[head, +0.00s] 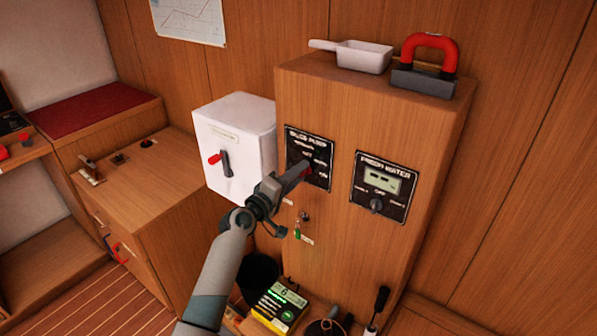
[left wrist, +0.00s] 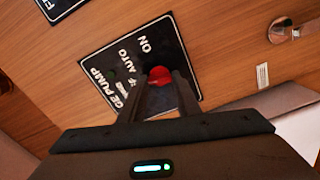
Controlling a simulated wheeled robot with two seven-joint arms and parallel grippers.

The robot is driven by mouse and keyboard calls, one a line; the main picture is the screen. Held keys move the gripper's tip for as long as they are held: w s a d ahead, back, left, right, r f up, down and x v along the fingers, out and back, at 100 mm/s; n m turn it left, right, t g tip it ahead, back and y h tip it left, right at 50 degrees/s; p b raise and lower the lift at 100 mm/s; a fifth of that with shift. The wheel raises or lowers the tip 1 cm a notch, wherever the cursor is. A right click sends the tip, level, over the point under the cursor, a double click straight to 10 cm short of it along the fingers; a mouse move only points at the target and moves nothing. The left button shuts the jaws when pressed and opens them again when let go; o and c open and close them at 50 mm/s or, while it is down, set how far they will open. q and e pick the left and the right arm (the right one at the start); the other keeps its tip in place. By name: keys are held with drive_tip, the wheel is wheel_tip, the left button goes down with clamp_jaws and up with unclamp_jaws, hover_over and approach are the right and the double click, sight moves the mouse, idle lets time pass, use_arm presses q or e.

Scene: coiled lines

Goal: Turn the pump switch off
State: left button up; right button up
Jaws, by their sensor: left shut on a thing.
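The bilge pump panel (head: 321,147) is a black plate with white lettering on the front of the wooden cabinet. In the left wrist view the panel (left wrist: 186,62) shows the words AUTO and ON, with other lettering partly hidden. My left gripper (head: 304,174) reaches the panel from the lower left. In the left wrist view its fingers (left wrist: 158,84) are closed around the red switch knob (left wrist: 161,72) at the panel. The fingers hide part of the knob, and I cannot tell which label it points to. My right gripper is not in view.
A fresh water panel (head: 381,187) with a display and black knob is to the right. A white box (head: 240,125) with a red-tipped lever stands left. A white scoop (head: 362,57) and a red-handled block (head: 424,77) lie on the cabinet top. A keyed lock (head: 304,215) sits below.

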use_arm(q)
drive_tip(key=shift+f+n+p, duration=0.1)
drive_tip(key=shift+n+p, duration=0.4)
drive_tip(key=shift+n, duration=1.1)
drive_tip(key=o, duration=1)
drive_tip(key=shift+o, duration=0.2)
drive_tip(key=shift+s+a, duration=0.1)
drive_tip(key=shift+a, duration=0.05)
drive_tip(key=b+v, duration=0.3)
drive_tip(key=v, duration=1.4)
